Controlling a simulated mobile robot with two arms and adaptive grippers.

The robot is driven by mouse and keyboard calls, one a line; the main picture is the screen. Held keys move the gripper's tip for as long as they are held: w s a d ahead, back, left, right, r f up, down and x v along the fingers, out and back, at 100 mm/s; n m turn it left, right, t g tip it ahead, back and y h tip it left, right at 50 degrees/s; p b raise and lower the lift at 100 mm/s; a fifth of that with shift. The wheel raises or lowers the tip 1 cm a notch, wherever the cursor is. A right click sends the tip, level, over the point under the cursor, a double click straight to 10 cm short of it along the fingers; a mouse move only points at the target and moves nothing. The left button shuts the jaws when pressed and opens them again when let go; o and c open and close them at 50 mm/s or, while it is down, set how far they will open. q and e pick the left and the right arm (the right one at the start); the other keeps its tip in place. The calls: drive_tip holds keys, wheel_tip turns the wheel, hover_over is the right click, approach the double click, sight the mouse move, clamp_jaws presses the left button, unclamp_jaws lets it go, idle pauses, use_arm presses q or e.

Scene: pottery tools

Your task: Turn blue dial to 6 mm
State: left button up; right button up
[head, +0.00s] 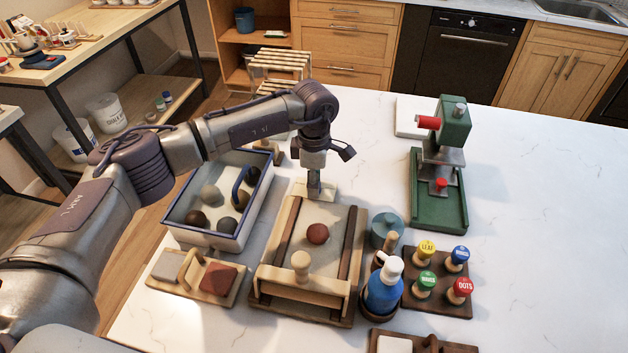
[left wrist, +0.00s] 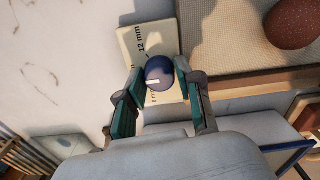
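The blue dial (left wrist: 159,72) is a round knob with a white pointer mark on its left side, in the left wrist view. It sits on a cream plate (left wrist: 150,38) printed with "12 mm"; other lettering is partly hidden. My left gripper (left wrist: 160,74) has one finger on each side of the dial, with narrow gaps visible, so it looks open around it. In the head view my left gripper (head: 314,194) points down at the cream plate (head: 328,191) behind the slab roller board (head: 258,285); the dial is hidden there. My right gripper is not in view.
A blue-rimmed box (head: 205,239) of balls stands left. A blue bottle (head: 383,290), stamps (head: 426,250) and a green press (head: 455,125) stand right. The far right table is clear.

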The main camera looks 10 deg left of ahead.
use_arm(q)
clamp_jaws()
